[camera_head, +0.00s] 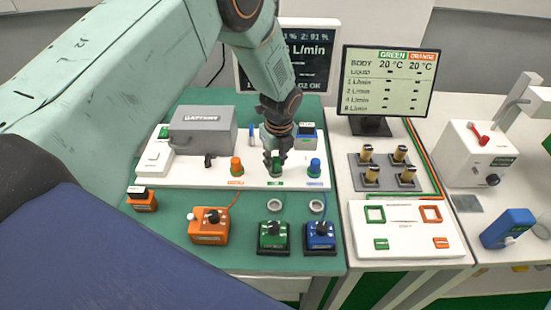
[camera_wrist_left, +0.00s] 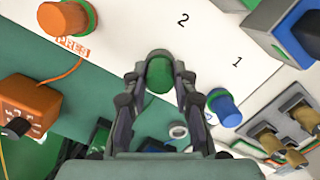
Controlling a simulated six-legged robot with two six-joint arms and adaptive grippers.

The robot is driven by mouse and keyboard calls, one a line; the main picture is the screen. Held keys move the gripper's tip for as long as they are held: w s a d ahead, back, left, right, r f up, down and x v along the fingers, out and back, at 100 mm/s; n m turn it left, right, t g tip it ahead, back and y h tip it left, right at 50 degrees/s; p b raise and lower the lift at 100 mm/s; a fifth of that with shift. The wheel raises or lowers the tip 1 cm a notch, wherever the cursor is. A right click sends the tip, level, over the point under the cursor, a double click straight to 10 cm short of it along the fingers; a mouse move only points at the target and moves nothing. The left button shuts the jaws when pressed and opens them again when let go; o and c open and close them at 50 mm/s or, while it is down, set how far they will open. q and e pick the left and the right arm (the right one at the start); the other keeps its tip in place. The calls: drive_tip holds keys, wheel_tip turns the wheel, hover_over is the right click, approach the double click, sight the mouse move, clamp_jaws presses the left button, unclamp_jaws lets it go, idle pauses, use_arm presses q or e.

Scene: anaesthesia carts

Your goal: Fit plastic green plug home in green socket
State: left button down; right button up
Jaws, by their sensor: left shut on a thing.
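My left gripper (camera_head: 274,163) reaches down over the white panel (camera_head: 200,172) and is shut on the green plug (camera_head: 276,171). In the left wrist view the round green top of the plug (camera_wrist_left: 159,75) shows between the two fingertips (camera_wrist_left: 158,82). The plug is directly above the green-labelled place on the panel, between the orange and blue plugs. The green socket is hidden under the plug and fingers, so I cannot tell how deep the plug sits. My right gripper is not in view.
An orange plug (camera_head: 236,168) stands left of the gripper and a blue plug (camera_head: 314,169) right, both close. A grey battery box (camera_head: 203,130) stands behind left. Orange (camera_head: 210,227), green (camera_head: 273,236) and blue (camera_head: 319,236) units stand in front on the green mat.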

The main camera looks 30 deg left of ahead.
use_arm(q)
drive_tip(key=shift+f, duration=0.3)
drive_tip(key=c, duration=1)
unclamp_jaws()
drive_tip(key=shift+r, duration=0.15)
wheel_tip(320, 180, up, 12)
drive_tip(key=d, duration=0.1)
drive_tip(key=shift+s, duration=0.4)
drive_tip(key=shift+d, duration=0.1)
drive_tip(key=shift+f, duration=0.2)
